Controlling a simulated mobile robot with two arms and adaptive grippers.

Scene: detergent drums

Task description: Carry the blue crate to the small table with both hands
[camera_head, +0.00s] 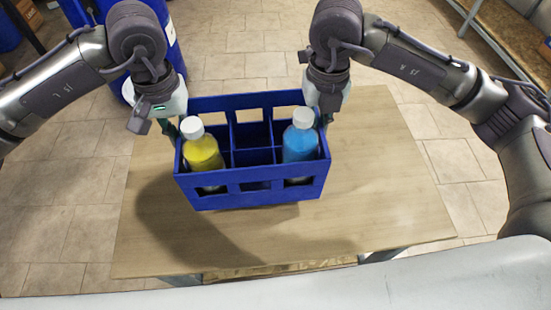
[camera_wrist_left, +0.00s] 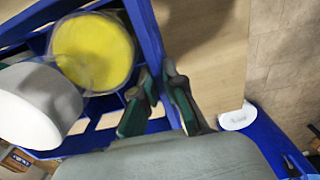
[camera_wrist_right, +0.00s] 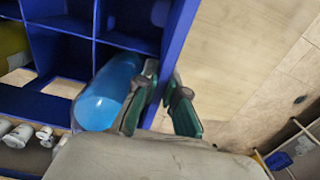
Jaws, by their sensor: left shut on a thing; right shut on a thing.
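The blue crate (camera_head: 250,190) is over the small wooden table (camera_head: 380,215) in the head view, with a shadow on the tabletop to its left and front. Whether its bottom touches the table I cannot tell. It holds a yellow bottle (camera_head: 203,155) in a left compartment and a light-blue bottle (camera_head: 300,145) in a right one, both with white caps. My left gripper (camera_wrist_left: 160,105) is shut on the crate's left side wall. My right gripper (camera_wrist_right: 160,105) is shut on its right side wall. In the head view the fingertips are largely hidden by the wrists and crate.
Bare tabletop shows to the right and in front of the crate. A blue drum (camera_head: 172,45) with a white label stands on the tiled floor behind the table at left. A wooden-topped bench or shelf (camera_head: 515,35) is at the far right.

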